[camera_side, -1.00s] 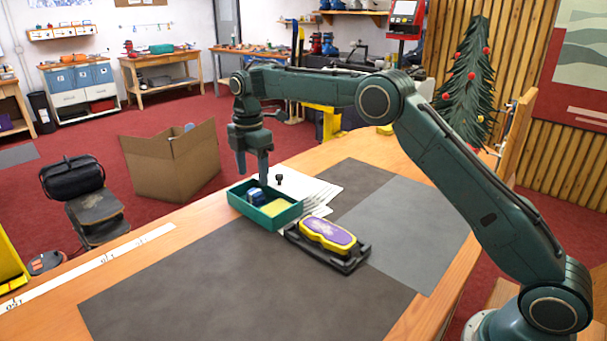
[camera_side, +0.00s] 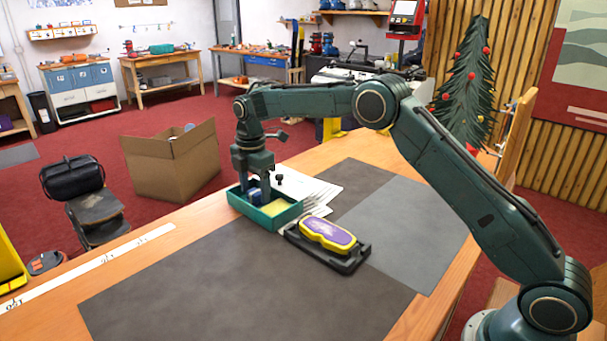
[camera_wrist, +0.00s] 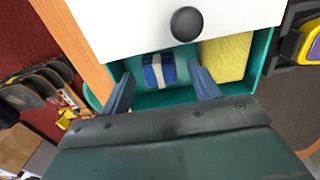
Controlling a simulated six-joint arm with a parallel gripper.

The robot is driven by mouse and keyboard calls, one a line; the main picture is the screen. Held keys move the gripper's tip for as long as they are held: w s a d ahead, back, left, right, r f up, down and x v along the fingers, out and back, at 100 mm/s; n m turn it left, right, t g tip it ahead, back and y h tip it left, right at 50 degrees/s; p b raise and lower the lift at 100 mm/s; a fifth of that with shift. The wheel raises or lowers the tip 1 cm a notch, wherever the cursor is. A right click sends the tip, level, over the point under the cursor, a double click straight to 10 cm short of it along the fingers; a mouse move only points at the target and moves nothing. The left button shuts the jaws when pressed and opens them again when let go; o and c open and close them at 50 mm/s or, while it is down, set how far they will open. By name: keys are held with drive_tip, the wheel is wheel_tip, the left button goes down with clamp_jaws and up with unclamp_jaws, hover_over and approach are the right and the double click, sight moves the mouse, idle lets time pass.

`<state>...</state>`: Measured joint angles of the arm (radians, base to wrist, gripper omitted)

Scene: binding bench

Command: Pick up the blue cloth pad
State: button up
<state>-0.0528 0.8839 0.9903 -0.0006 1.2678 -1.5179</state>
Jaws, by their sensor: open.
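The blue cloth pad (camera_wrist: 152,73) lies in the green tray, with a pale band across its middle. In the side view the pad (camera_side: 254,195) is partly hidden by my gripper. My gripper (camera_wrist: 162,88) is open, with one finger on each side of the pad in the wrist view. In the side view my gripper (camera_side: 255,188) points straight down and its fingertips reach into the tray. I cannot tell whether the fingers touch the pad. The green tray (camera_side: 280,219) stands near the bench's left edge.
A yellow pad (camera_wrist: 228,56) lies in the tray beside the blue one. White sheets (camera_side: 318,192) with a black knob (camera_side: 279,179) on them lie behind the tray. A purple and yellow piece (camera_side: 327,235) sits in a black holder to the right. The dark mat (camera_side: 240,285) in front is clear.

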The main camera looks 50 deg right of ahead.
sight(256, 192)
drive_tip(key=c, duration=1.1)
drive_tip(key=shift+r, duration=0.1)
drive_tip(key=shift+r, duration=4.9)
drive_tip(key=o, duration=0.5)
drive_tip(key=c, duration=0.4)
drive_tip(key=shift+s, duration=0.2)
